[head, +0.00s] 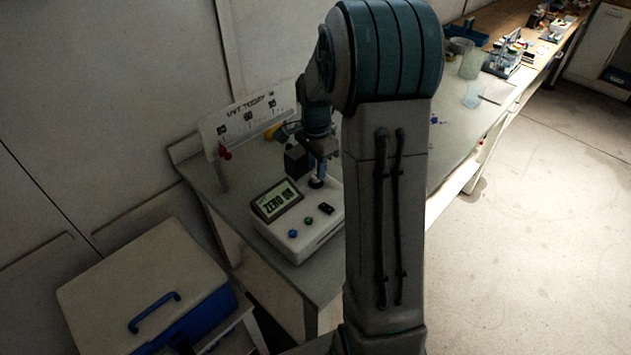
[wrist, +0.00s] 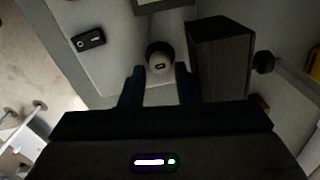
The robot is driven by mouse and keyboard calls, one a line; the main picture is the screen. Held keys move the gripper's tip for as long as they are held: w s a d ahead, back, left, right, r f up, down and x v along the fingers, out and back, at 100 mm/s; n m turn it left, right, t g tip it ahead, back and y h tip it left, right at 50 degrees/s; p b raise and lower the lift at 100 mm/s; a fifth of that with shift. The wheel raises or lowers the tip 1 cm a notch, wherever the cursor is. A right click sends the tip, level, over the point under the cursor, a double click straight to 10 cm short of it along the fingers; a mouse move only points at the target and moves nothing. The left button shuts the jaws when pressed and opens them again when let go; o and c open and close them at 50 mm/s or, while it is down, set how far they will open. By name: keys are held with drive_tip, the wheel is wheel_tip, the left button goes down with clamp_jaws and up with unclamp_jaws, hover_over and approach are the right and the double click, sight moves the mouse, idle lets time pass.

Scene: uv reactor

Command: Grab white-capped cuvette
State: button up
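A small round pale cap (wrist: 160,61) with a dark mark on top shows in the wrist view, seated in a dark round opening of the white instrument (wrist: 115,50). The cuvette body below the cap is hidden. My gripper (wrist: 160,76) is open, its two dark fingers apart, with the cap between and just beyond the fingertips in the picture. I cannot tell whether either finger touches it. In the head view my gripper (head: 319,170) points down over the instrument (head: 310,232), near a small pale spot (head: 316,183).
The instrument's display (head: 277,201) reads "ZERO OK". A dark box (wrist: 220,58) stands close to the right of the cap in the wrist view. A panel with a red knob (head: 240,122) stands behind. A white box with a blue handle (head: 153,312) is at lower left.

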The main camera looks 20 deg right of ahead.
drive_tip(key=shift+f, duration=1.05)
drive_tip(key=c, duration=0.6)
